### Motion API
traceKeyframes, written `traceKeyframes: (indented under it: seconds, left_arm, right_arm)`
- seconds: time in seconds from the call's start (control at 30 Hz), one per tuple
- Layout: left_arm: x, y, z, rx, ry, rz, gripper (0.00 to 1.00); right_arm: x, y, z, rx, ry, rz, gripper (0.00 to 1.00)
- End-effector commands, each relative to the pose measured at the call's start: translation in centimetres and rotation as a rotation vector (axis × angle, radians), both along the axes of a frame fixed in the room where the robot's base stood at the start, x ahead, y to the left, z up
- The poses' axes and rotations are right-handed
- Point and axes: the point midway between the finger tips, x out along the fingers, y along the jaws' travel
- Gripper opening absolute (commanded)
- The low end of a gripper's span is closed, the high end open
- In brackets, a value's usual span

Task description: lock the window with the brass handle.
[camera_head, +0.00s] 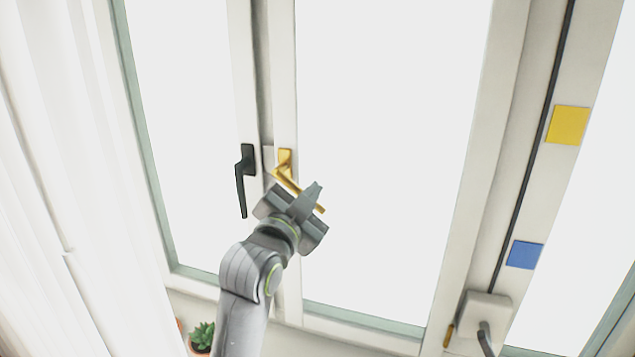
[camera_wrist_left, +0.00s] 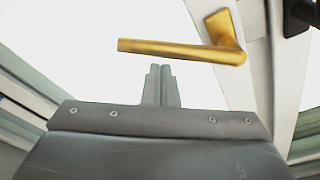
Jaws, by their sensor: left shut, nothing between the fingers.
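The brass handle (camera_head: 284,163) is on the frame of the right window sash. Its lever slants down to the right, and my left gripper hides part of it in the head view. In the left wrist view the brass handle (camera_wrist_left: 185,50) shows whole, its lever running nearly level leftward from the base plate. My left gripper (camera_head: 315,188) is shut and empty beside the lever. In the left wrist view its fingertips (camera_wrist_left: 160,68) lie just below the lever, with a small gap in the picture; I cannot tell the depth between them. My right gripper is not in view.
A black handle (camera_head: 243,180) hangs down on the left sash, close to the brass one. A potted plant (camera_head: 203,336) stands below. A white curtain (camera_head: 50,200) is at the left. Yellow (camera_head: 568,125) and blue (camera_head: 525,255) notes are on the right frame.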

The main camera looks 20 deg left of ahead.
Motion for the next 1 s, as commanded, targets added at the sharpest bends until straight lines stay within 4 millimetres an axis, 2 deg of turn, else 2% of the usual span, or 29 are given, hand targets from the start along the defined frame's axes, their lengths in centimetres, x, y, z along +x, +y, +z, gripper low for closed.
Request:
traceKeyframes:
  seconds: [0.57,1.0]
  left_arm:
    - [-0.18,0.42,-0.61,0.004,-0.001,-0.001,0.0]
    - [-0.16,0.67,-1.18,0.079,-0.003,0.0,0.0]
  right_arm:
    - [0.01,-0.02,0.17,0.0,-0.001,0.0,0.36]
    - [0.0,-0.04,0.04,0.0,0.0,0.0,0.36]
